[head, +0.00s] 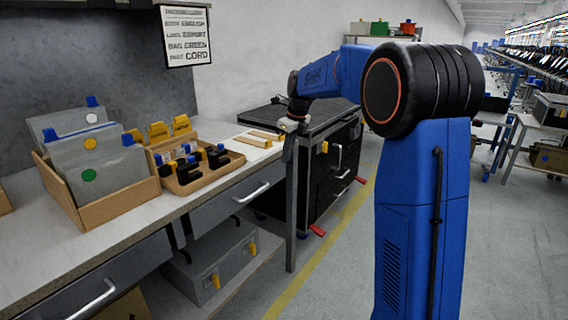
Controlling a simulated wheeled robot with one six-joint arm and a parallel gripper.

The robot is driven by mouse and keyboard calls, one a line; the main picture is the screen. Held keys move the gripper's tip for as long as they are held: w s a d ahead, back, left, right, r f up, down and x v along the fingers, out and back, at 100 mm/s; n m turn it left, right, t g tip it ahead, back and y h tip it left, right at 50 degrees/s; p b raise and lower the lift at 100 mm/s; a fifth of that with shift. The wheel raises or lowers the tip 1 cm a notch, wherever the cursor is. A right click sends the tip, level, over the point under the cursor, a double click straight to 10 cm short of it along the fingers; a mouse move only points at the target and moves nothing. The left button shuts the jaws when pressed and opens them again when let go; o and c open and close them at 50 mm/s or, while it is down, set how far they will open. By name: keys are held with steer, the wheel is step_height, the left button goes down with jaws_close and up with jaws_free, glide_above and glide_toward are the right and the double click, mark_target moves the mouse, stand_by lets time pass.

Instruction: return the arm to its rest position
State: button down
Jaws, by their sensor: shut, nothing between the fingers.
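My blue arm rises at the right of the head view, bends at a large black joint and reaches left. My gripper (288,125) is small at the arm's far end, by the right end of the workbench (130,220). It is shut, and I see nothing held in it. Its fingertips are hard to make out at this size. It appears just right of the wooden strips (264,135) on a white sheet; I cannot tell its height above the bench.
A cardboard box (122,204) holds grey panels with coloured dots. A brown tray (209,177) holds several small black, blue and yellow parts. A sign (187,36) hangs above. A black wheeled case (335,165) stands beyond the bench. The floor (335,270) is open at front.

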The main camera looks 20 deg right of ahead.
steer(key=s+a+r+n+t, duration=0.1)
steer(key=s+r+n, duration=0.1)
steer(key=s+n, duration=0.7)
steer(key=s+a+r+n, duration=0.15)
steer(key=s+n, duration=0.25)
steer(key=s, duration=1)
steer(key=s+f+n, duration=0.5)
steer(key=s+n, duration=0.3)
steer(key=s, duration=0.4)
steer(key=s+f+n+t+h, duration=0.1)
steer(key=s+f+n, duration=0.4)
steer(key=s, duration=0.7)
steer(key=n, duration=0.2)
steer(key=shift+d+f+n+t+h, duration=0.15)
steer(key=shift+d+n+t+h, duration=0.15)
steer(key=shift+d+n, duration=0.1)
steer(key=shift+a, duration=0.2)
